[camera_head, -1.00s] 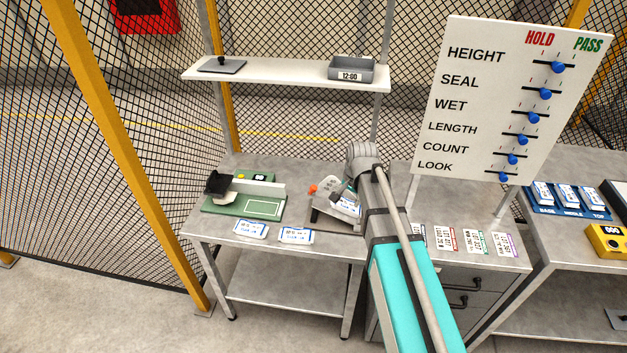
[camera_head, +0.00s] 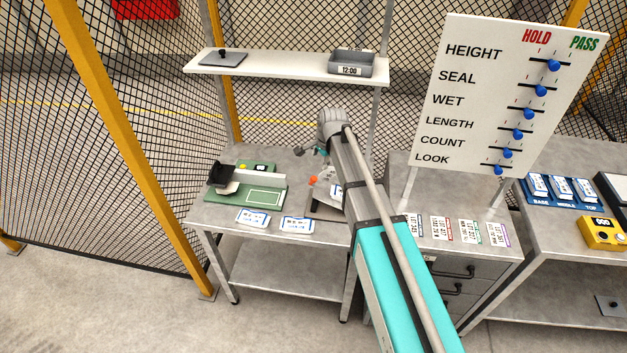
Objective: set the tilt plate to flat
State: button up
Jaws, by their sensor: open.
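The tilt plate appears to be the grey fixture (camera_head: 327,207) with an orange knob (camera_head: 313,180), on the left bench beside the green fixture. A pale plate with a white and blue packet shows on it, partly hidden behind my arm; its exact tilt cannot be told. My gripper (camera_head: 308,151) is open, above and behind this fixture, apart from the orange knob. Its fingers are small and partly hidden by my wrist.
A green fixture (camera_head: 232,192) stands left on the bench, with printed cards (camera_head: 252,217) in front. A shelf (camera_head: 285,67) with a grey tray (camera_head: 351,63) is above. A slider board (camera_head: 440,110) stands right, with cards (camera_head: 440,228) below it.

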aim_at(314, 178)
jog(key=shift+b+x, duration=6.45)
jog(key=shift+x, duration=0.4)
jog(key=shift+c, duration=0.2)
grip_shut()
